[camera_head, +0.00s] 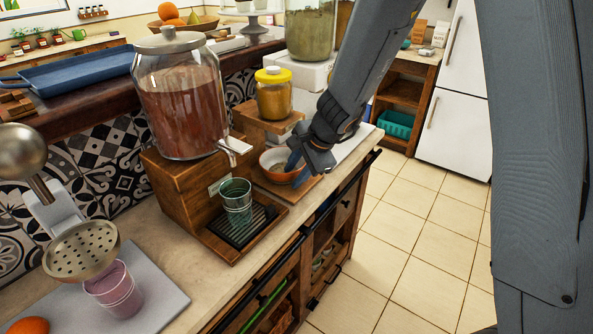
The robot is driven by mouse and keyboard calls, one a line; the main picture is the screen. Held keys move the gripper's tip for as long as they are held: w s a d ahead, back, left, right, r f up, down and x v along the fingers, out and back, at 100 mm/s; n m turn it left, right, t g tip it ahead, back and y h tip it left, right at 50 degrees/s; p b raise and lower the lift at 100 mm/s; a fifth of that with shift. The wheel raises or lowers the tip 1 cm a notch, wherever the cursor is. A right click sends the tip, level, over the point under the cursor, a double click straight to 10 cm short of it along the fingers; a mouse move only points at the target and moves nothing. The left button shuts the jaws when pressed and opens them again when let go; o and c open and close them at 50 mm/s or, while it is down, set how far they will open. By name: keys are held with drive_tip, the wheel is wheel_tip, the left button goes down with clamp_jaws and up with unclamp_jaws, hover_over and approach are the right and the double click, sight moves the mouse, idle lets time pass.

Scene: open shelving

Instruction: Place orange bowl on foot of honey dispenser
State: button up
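The orange bowl (271,163), pale inside with an orange-brown outside, is at the wooden foot (298,193) of a stand. The stand carries a jar of amber contents with a yellow lid, which looks like the honey dispenser (273,100). The bowl looks upright and over the foot; I cannot tell whether it rests fully on it. My gripper (298,166) points down at the bowl's right side, with its blue fingers overlapping the rim. Whether the fingers are closed on the rim is unclear. My gripper hides the bowl's right part.
A large jar of red-brown drink (182,105) stands on a wooden block to the left, with a teal cup (236,200) on its drip tray. A metal strainer (82,252) and a pink cup (116,290) are at front left. Open floor lies right of the counter.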

drive_tip(key=shift+r, duration=0.15)
drive_tip(key=shift+d+r, duration=0.1)
drive_tip(key=shift+r, duration=0.2)
drive_tip(key=p+v, duration=0.1)
drive_tip(key=v, duration=1)
drive_tip(key=s+d+f+n+g+h, duration=0.1)
drive_tip(key=s+d+f+n+h, duration=0.1)
drive_tip(key=s+d+n, duration=0.4)
drive_tip(key=s+d+f+n+g+h, duration=0.1)
drive_tip(key=s+d+f+n, duration=0.3)
drive_tip(key=s, duration=0.8)
drive_tip(key=d+n+h, duration=0.1)
drive_tip(key=d+n, duration=0.1)
drive_tip(key=d, duration=0.1)
drive_tip(key=shift+s+d+g, duration=0.25)
drive_tip(key=shift+d+g, duration=0.15)
drive_tip(key=shift+c, duration=0.3)
